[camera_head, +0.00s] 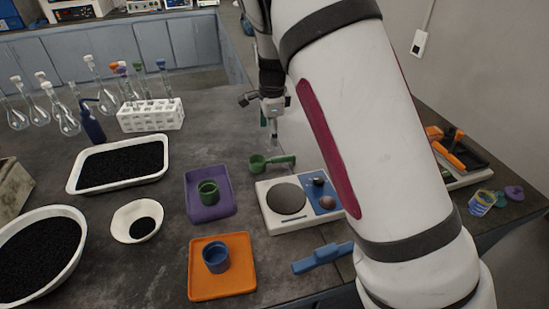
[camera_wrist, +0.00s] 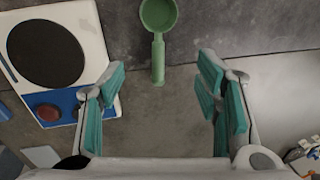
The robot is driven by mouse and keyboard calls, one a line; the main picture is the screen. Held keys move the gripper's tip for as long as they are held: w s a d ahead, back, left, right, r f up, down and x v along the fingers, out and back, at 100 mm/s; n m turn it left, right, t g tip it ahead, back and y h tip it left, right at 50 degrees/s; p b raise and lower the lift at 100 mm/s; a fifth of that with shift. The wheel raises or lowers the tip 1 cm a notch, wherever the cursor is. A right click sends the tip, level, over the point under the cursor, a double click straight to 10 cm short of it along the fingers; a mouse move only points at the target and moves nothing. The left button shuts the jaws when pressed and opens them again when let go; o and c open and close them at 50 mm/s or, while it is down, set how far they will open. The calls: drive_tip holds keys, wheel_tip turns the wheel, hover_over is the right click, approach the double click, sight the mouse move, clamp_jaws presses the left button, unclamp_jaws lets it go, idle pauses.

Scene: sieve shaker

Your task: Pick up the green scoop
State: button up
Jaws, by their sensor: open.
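The green scoop (camera_head: 270,162) lies on the dark table just behind the white scale in the head view, its round cup to the left and its handle to the right. In the wrist view the scoop (camera_wrist: 158,50) is at the top middle, with its handle pointing down toward the space between my fingers. My gripper (camera_head: 272,125) is above the table behind the scoop in the head view. In the wrist view my gripper (camera_wrist: 162,95) is open, its teal finger pads wide apart with nothing between them. The scoop is clear of both fingers.
The white scale (camera_head: 270,220) with a dark round plate is close to the scoop and also at the wrist view's left (camera_wrist: 92,20). A purple tray (camera_head: 196,211) with a green cup stands left. A white tube rack (camera_head: 150,127) is further back. Bare table surrounds the scoop.

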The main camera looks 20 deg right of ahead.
sight(270, 160)
drive_tip(key=f, duration=0.4)
drive_tip(key=w+f, duration=0.1)
drive_tip(key=f, duration=0.4)
drive_tip(key=w+f, duration=0.1)
drive_tip(key=f, duration=0.3)
drive_tip(key=shift+w+d+f, duration=0.15)
drive_tip(key=shift+w+f, duration=0.05)
drive_tip(key=shift+c, duration=0.6)
clamp_jaws()
